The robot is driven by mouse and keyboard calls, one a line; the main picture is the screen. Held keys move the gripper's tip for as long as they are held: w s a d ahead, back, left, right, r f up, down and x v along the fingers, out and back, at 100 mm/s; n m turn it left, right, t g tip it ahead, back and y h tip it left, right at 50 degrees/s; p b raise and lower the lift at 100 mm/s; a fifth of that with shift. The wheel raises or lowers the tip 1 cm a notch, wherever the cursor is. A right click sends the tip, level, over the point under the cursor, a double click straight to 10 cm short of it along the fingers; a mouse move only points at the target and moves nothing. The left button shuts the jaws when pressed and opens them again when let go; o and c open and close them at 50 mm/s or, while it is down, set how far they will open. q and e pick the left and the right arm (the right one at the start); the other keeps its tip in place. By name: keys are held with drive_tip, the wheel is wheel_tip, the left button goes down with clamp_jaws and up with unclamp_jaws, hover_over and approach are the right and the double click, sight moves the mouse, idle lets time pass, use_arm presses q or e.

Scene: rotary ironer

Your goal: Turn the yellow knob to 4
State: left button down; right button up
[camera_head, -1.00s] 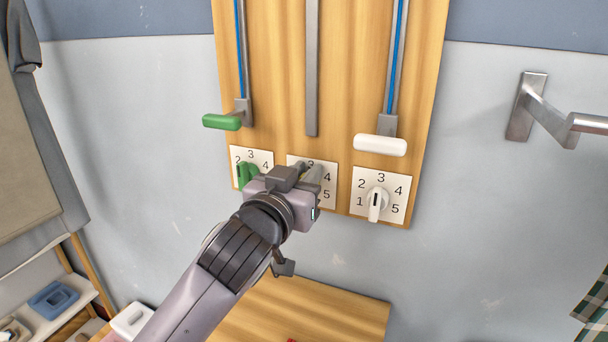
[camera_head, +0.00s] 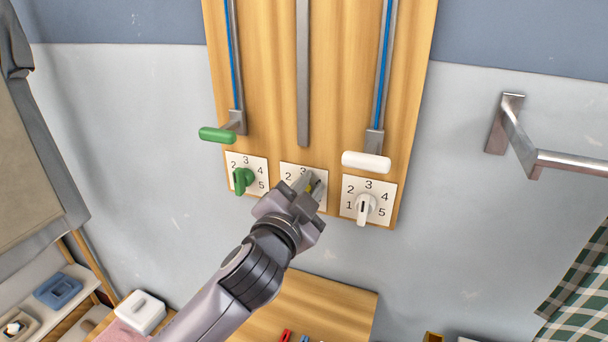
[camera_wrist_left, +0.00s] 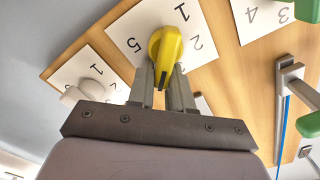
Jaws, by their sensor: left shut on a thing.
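The yellow knob (camera_wrist_left: 166,48) sits on the middle white dial card (camera_wrist_left: 205,20) on the wooden board. The numbers 1, 2 and 5 are readable around the knob in the wrist view. My fingers cover the rest, and I cannot tell which number the knob points at. My right gripper is not in view.
A green knob (camera_head: 243,180) on its dial card is to the left and a white knob (camera_head: 365,208) to the right. A green handle (camera_head: 217,134) and a white handle (camera_head: 366,161) stick out above. A metal bracket (camera_head: 518,145) is on the right wall.

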use_arm(q)
drive_tip(key=shift+s+d+f+m+p, duration=0.15)
drive_tip(key=shift+m+p, duration=0.2)
drive_tip(key=shift+m, duration=0.45)
drive_tip(key=shift+w+d+f+m+p, duration=0.15)
drive_tip(key=shift+m+p, duration=0.15)
drive_tip(key=shift+m, duration=0.5)
drive_tip(key=shift+s+a, duration=0.1)
drive_tip(key=c, duration=1.1)
unclamp_jaws()
drive_tip(key=b+v, duration=0.1)
drive_tip(key=v, duration=0.6)
